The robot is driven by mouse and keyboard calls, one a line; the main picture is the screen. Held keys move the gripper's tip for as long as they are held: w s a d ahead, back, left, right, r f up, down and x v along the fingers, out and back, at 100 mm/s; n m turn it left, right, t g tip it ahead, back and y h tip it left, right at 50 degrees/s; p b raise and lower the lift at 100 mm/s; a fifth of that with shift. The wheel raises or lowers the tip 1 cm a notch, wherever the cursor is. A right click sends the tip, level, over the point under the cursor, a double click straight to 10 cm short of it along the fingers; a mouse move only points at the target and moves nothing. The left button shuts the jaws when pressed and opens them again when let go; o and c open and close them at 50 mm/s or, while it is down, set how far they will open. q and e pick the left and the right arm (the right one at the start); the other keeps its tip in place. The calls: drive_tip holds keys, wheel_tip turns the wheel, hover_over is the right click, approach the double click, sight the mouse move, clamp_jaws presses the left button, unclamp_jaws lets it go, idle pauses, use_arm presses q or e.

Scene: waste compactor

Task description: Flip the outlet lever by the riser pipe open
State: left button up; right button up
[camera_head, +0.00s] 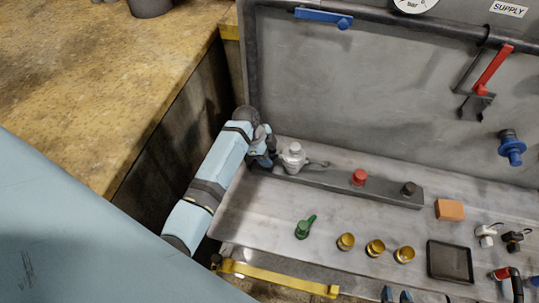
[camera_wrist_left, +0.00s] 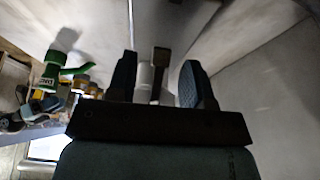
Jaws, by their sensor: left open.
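A pale grey valve fitting (camera_head: 293,157) with a short lever (camera_head: 318,163) stands on the bench at the left end of a dark grey bar, near the foot of the dark riser pipe (camera_head: 250,60). My left gripper (camera_head: 268,148) is beside the fitting, at its left. In the left wrist view its two fingers (camera_wrist_left: 157,85) are apart, with a white cylindrical part (camera_wrist_left: 145,75) and a dark-ended lever-like part (camera_wrist_left: 160,58) showing between or beyond them. I cannot tell whether they touch.
A red knob (camera_head: 358,177) and a black knob (camera_head: 408,188) stand on the bar. A green lever (camera_head: 304,227), brass fittings (camera_head: 375,248), an orange block (camera_head: 449,210) and a dark tray (camera_head: 450,262) are on the bench. Blue (camera_head: 323,17) and red (camera_head: 492,70) handles are on the back panel.

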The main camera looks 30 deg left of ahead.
use_arm(q)
drive_tip(key=shift+d+f, duration=0.2)
drive_tip(key=shift+f, duration=0.3)
clamp_jaws()
